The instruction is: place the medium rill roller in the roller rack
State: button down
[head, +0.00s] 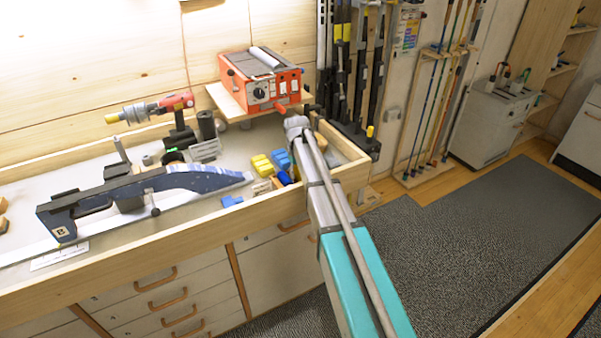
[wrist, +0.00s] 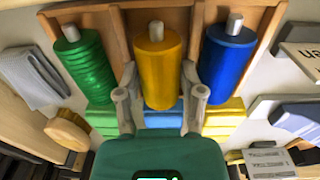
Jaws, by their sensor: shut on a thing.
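My gripper (wrist: 160,78) shows in the wrist view with one finger on each side of the yellow roller (wrist: 158,50), shut on it. The yellow roller has a pale end pin. It appears in line with the middle bay of the wooden rack (wrist: 194,22); I cannot tell whether it is fully seated. A green ridged roller (wrist: 85,62) is in the left bay and a blue roller (wrist: 226,55) in the right bay. Roller sizes are not clearly readable.
Coloured wax blocks (wrist: 222,116) lie close to the rack, below it in the wrist view. A round wooden-topped item (wrist: 68,130) is at left. The head view shows a blue ski vise (head: 160,190), a red machine (head: 262,85) on a shelf and the bench's wooden rim (head: 200,235).

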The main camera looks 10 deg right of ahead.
aim_at(297, 170)
jog(key=shift+s+f, duration=0.35)
jog(key=shift+s, duration=0.05)
jog(key=c, duration=1.3)
grip_release()
jog(key=shift+f+b, duration=0.1)
jog(key=shift+b, duration=0.2)
jog(key=o, duration=1)
jog(key=shift+d+f, duration=0.1)
jog(key=shift+c, duration=0.2)
jog(key=shift+o, duration=0.6)
jog(key=shift+w+f, duration=0.2)
jog(key=shift+r, duration=0.1)
jog(key=shift+w+r+p, duration=0.2)
jog(key=shift+p, duration=0.1)
jog(key=shift+r, duration=0.15)
notch_tip(297, 170, up, 13)
jog(key=p, duration=1.3)
jog(key=shift+a+f, duration=0.2)
